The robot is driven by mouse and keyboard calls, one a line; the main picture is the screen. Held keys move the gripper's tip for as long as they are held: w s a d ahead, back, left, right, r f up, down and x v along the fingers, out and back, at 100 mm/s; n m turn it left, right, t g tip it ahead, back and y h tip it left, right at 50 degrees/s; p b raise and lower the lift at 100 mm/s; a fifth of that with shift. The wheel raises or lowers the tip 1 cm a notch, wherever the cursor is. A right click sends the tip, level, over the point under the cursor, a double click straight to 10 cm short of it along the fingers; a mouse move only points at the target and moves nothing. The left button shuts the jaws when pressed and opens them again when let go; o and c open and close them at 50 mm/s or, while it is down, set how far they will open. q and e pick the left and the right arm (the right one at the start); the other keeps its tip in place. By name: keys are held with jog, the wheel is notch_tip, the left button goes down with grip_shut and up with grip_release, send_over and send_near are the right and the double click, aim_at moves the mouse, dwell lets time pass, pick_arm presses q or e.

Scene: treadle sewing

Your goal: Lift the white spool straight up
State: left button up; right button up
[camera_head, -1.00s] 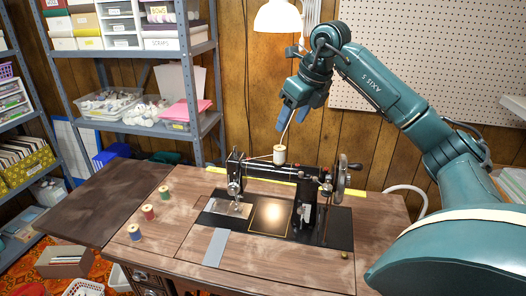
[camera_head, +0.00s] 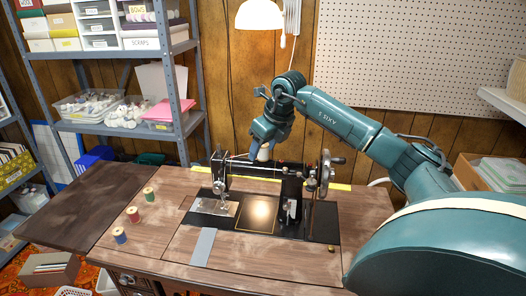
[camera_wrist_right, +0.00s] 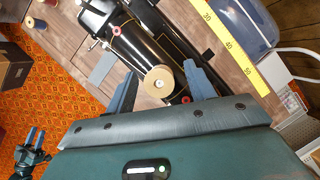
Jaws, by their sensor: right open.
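The white spool (camera_head: 264,153) stands on the spool pin on top of the black sewing machine (camera_head: 262,172). In the right wrist view the spool (camera_wrist_right: 158,81) is seen from above, between the two blue fingers. My right gripper (camera_head: 262,147) is open and has come down around the spool, one finger on each side. A gap shows between the spool and each finger in the wrist view. My left gripper (camera_wrist_right: 35,137) shows small at the lower left of the wrist view, away from the machine. Its jaws are too small to judge.
Green (camera_head: 149,194), red (camera_head: 132,214) and blue (camera_head: 119,235) thread spools stand on the left of the wooden table (camera_head: 170,215). A yellow ruler (camera_wrist_right: 236,50) lies behind the machine. The handwheel (camera_head: 326,172) rises to the right of the gripper. A lamp (camera_head: 260,15) hangs above.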

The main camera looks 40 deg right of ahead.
jog(key=shift+f, duration=0.25)
jog(key=shift+c, duration=0.5)
jog(key=c, duration=0.9)
jog(key=shift+r, duration=0.15)
notch_tip(320, 180, up, 10)
jog(key=shift+r+p, duration=0.15)
jog(key=shift+p, duration=0.45)
notch_tip(320, 180, up, 5)
jog(key=p, duration=0.5)
